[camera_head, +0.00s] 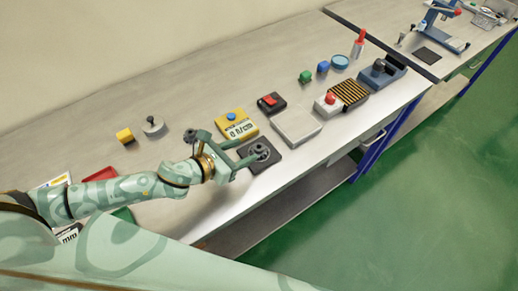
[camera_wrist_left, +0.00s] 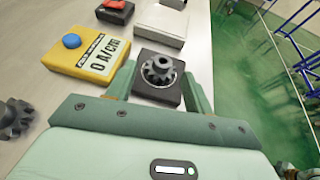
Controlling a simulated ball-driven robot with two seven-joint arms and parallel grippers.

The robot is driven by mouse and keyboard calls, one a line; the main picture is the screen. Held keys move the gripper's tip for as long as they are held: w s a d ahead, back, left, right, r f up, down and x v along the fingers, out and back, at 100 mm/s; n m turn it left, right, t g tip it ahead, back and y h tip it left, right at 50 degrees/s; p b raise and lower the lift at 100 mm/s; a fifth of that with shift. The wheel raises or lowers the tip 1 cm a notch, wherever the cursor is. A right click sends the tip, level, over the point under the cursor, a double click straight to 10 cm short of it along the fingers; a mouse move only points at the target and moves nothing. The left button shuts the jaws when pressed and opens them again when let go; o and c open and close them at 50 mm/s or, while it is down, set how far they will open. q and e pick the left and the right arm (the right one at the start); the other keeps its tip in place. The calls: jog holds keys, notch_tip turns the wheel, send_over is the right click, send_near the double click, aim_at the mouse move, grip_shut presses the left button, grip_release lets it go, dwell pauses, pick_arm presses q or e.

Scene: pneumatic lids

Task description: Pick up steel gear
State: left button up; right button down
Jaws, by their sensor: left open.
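A grey steel gear (camera_head: 260,152) with a raised hub sits on a dark square pad (camera_head: 268,164) near the table's front edge. It also shows in the left wrist view (camera_wrist_left: 158,70), on the pad (camera_wrist_left: 153,94). My left gripper (camera_head: 246,156) is open, its fingers reaching toward the gear. In the left wrist view my left gripper (camera_wrist_left: 159,80) has one finger on each side of the pad, and the gear lies between them, apart from both. Whether the fingers are level with the gear is unclear. My right gripper does not show.
A second dark gear (camera_wrist_left: 14,118) lies at the left. A yellow box with a blue button (camera_head: 237,125) stands just behind the pad. A light grey plate (camera_head: 296,126) and a black box with a red switch (camera_head: 271,103) are nearby. The table's front edge is close.

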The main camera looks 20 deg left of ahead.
aim_at(260, 147)
pick_arm(q)
jog(key=x, duration=0.5)
jog(key=shift+d+f+b, duration=0.25)
jog(key=shift+f+b, duration=0.05)
jog(key=shift+b, duration=0.1)
jog(key=shift+s, duration=0.15)
grip_shut()
jog(key=shift+r, duration=0.15)
